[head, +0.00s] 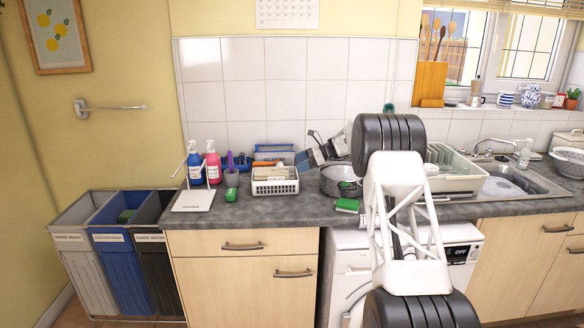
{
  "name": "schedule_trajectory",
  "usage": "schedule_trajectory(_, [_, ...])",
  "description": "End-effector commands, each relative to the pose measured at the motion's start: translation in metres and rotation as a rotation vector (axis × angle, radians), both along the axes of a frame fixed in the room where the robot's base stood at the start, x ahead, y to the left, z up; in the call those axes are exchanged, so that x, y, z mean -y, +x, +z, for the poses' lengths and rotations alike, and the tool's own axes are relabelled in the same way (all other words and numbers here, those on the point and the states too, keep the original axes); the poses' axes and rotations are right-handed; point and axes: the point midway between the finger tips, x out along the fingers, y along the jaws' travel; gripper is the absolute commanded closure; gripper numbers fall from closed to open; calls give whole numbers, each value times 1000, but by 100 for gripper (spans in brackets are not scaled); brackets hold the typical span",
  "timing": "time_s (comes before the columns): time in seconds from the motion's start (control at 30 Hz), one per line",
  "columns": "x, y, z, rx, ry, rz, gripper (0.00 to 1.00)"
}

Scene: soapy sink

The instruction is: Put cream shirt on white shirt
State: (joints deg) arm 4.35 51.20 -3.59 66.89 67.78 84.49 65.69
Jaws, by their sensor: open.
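I see no cream shirt and no white shirt in the head view. My gripper (307,148) is over the counter, left of my large arm links and above the left side of a metal pot (341,180). Its jaws are apart, with nothing visible between them. My arm hides part of the counter and of the washing machine (345,265) below. The insides of the bins show only partly.
Soap bottles (195,163), a white basket (275,182), a sponge (347,205), a dish rack (455,170) and a sink (505,187) crowd the counter.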

Motion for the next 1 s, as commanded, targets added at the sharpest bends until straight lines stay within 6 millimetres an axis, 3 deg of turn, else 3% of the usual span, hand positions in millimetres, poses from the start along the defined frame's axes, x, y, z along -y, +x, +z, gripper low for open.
schedule_trajectory(0.33, [36,0,15,0,0,1,0])
schedule_trajectory(1.0, [40,0,17,0,0,1,0])
